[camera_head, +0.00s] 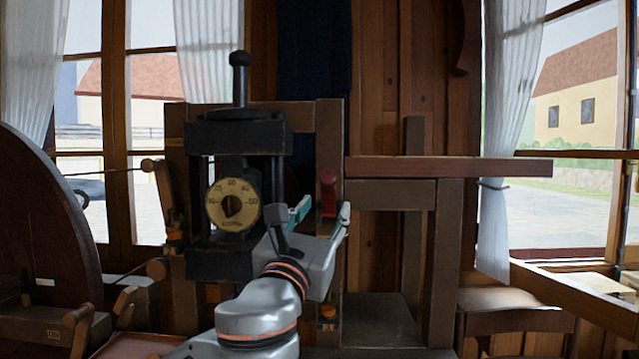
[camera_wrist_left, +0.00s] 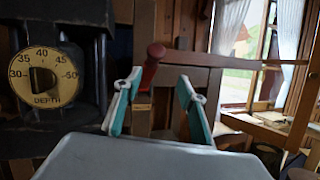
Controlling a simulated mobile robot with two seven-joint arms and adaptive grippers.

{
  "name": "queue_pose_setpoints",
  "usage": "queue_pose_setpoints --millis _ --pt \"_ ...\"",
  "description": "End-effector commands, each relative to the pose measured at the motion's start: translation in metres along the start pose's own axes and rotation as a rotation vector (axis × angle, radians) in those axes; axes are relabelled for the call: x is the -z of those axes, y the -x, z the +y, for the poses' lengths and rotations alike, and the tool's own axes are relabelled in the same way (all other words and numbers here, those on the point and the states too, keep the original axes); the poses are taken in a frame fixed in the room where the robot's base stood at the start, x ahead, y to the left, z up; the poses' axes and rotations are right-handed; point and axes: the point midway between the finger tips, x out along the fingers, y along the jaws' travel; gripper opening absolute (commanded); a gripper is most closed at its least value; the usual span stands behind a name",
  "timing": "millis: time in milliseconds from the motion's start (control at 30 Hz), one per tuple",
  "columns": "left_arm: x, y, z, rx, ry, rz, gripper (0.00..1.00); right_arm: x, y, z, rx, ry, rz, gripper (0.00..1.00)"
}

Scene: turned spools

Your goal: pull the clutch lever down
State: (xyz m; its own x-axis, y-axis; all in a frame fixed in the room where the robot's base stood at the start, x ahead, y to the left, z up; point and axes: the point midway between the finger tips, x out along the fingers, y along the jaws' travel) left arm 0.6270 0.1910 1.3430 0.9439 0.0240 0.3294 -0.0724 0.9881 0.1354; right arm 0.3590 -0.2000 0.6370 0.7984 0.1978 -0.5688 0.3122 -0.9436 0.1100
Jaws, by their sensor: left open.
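A lever with a dark red handle (camera_head: 328,192) stands upright on the right side of the machine; I take it to be the clutch lever. In the left wrist view, the red handle (camera_wrist_left: 152,66) shows between and beyond the fingertips, nearer the left finger. My left gripper (camera_head: 322,212) is open, its teal-lined fingers spread to either side just below the handle in the head view. I cannot tell whether a finger touches it. My right gripper is not in view.
A black machine head with a round yellow depth dial (camera_head: 233,204) stands left of the lever. A reddish wooden beam (camera_head: 450,167) reaches right from the machine frame. A large dark wheel (camera_head: 45,240) is at far left. Windows are behind.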

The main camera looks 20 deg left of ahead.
Motion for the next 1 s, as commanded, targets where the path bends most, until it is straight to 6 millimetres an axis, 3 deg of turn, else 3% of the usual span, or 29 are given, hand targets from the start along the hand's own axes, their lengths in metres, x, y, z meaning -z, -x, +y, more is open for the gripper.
queue_pose_setpoints --millis 100,200,700,1000 --pt "-0.019 0.001 0.007 -0.024 -0.082 -0.034 0.41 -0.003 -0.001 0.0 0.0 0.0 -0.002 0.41" --pt "-0.024 -0.003 0.009 -0.032 -0.106 -0.041 0.41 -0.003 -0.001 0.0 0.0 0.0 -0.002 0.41" --pt "-0.027 -0.069 0.011 -0.032 -0.104 -0.04 0.41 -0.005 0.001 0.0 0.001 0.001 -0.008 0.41" --pt "-0.027 -0.076 0.011 -0.031 -0.102 -0.04 0.41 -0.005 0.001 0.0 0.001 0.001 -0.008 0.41"
